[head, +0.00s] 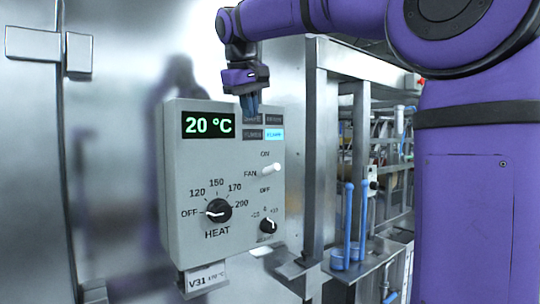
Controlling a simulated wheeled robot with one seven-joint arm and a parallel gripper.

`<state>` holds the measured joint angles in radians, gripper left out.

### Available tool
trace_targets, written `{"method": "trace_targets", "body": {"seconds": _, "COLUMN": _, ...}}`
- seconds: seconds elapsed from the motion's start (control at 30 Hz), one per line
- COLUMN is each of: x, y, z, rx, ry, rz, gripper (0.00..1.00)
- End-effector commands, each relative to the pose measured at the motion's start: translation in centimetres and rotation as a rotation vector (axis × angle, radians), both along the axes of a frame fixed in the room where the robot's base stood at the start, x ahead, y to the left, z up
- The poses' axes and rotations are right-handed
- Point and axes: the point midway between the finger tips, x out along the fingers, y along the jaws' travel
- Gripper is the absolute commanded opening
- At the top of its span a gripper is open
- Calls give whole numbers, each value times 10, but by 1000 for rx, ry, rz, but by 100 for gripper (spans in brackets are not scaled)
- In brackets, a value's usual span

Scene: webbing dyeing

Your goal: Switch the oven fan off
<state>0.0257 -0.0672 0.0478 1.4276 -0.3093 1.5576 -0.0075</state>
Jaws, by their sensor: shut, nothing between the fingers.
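The grey control box (222,140) is mounted on the metal wall in the head view. Its fan switch (271,169) is a short white lever on the right side, between ON above and OFF below. The lever looks nearly level; I cannot tell surely which way it is set. The fingers partly cover the small indicator tiles (274,134), one of which is lit cyan.
The display (209,124) reads 20 °C. The heat knob (218,211) points toward OFF, with a smaller knob (268,226) to its right. A metal post (316,150) and a shelf with blue-handled tools (347,225) stand right of the box. The space before the box is clear.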

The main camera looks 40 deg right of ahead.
Motion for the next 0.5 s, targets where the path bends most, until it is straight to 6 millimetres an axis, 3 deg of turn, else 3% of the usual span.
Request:
{"method": "trace_targets", "body": {"seconds": 0.27, "x": 0, "y": -1, "z": -2, "rx": 1, "ry": 1, "rz": 0, "gripper": 0}}
{"method": "trace_targets", "body": {"seconds": 0.5, "x": 5, "y": -9, "z": -27, "rx": 1, "ry": 2, "rz": -1, "gripper": 0}}
